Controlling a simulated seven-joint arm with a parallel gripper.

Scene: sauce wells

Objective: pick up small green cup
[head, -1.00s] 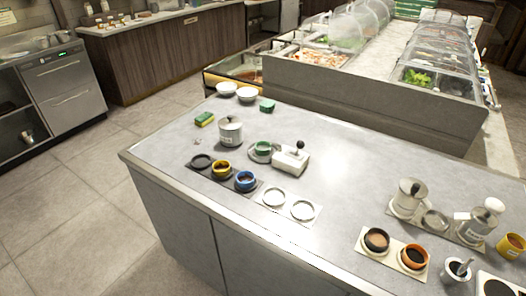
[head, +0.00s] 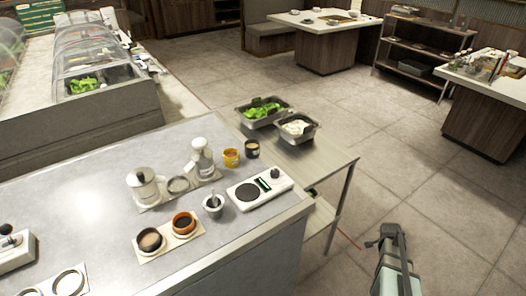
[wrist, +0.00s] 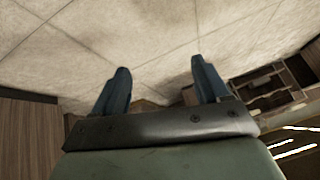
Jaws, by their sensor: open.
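No small green cup shows in the head view or the wrist view now. The left part of the counter, where green items stood earlier, is outside the head view. My gripper (head: 388,236) is at the lower right of the head view, off the counter's right end and above the floor. In the wrist view its two dark blue fingers (wrist: 160,72) stand apart with nothing between them. Only floor tiles and distant furniture lie beyond them.
The grey counter (head: 95,205) holds a brown cup (head: 150,240), an orange cup (head: 184,223), a mortar (head: 213,204), a scale (head: 260,189) and lidded pots. A side table (head: 318,160) with food trays adjoins it. Open floor (head: 445,190) lies right.

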